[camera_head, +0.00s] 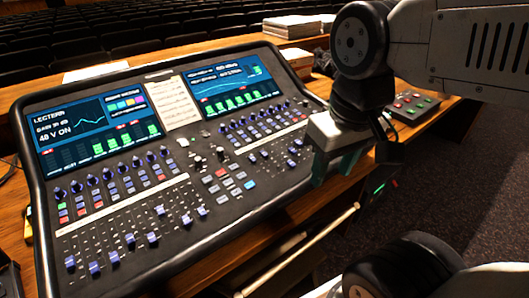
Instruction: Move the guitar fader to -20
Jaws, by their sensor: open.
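The mixing desk (190,120) lies tilted on a wooden table, with two lit screens along its top. A left bank of faders (130,240) has several blue caps at differing heights. A right bank of faders (275,155) sits lower right of the second screen. The labels are too small to read, so I cannot tell which is the guitar fader. My gripper (338,165) is open and empty, above and to the right of the desk's right edge, apart from all the faders. My arm hides part of the table behind it.
A small box with coloured buttons (411,106) sits on the table to the right. Paper stacks (292,27) lie behind the desk, and rows of dark seats (130,35) stand beyond. A light rail (300,250) runs below the desk's front edge.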

